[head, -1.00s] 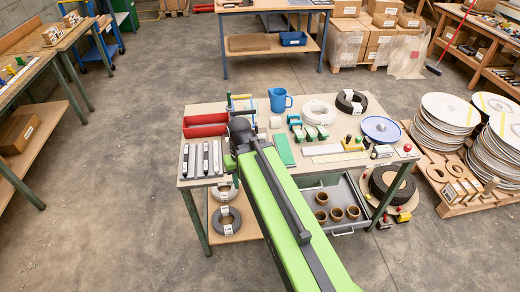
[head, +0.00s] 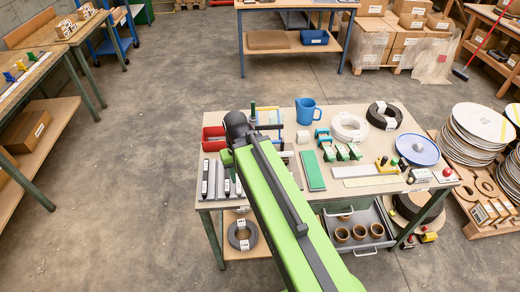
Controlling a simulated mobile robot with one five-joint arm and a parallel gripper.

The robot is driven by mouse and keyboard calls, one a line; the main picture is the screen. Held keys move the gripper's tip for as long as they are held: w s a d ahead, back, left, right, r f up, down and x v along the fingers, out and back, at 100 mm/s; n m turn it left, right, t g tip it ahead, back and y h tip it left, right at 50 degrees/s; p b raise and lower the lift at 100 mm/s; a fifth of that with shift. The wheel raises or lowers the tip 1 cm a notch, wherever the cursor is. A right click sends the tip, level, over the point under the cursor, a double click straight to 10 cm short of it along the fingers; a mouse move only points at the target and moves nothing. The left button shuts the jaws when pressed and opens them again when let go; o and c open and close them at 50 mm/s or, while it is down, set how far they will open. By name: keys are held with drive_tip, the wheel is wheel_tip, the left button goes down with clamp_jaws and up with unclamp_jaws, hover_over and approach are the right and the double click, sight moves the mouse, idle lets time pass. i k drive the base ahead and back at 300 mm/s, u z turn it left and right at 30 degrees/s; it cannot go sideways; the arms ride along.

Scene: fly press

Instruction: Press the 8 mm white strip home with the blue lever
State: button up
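A blue-topped press (head: 322,134) stands near the middle of the workbench, in a row with small green presses (head: 342,152). It may carry the blue lever, but it is too small to be sure. A white strip (head: 350,171) lies flat at the right of the bench, beside a pale yellow strip (head: 372,181). I cannot read any size on either. My green and black arm reaches over the bench's left part and hides some of it. My gripper does not show; the arm's dark far joint is beside the red bin.

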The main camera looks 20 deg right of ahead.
sight(258, 128)
drive_tip(key=i, duration=0.35)
drive_tip(key=u, duration=0.3)
drive_tip(key=k, duration=1.05)
drive_tip(key=u, duration=1.1)
drive_tip(key=i, duration=1.55)
drive_tip(key=z, duration=0.3)
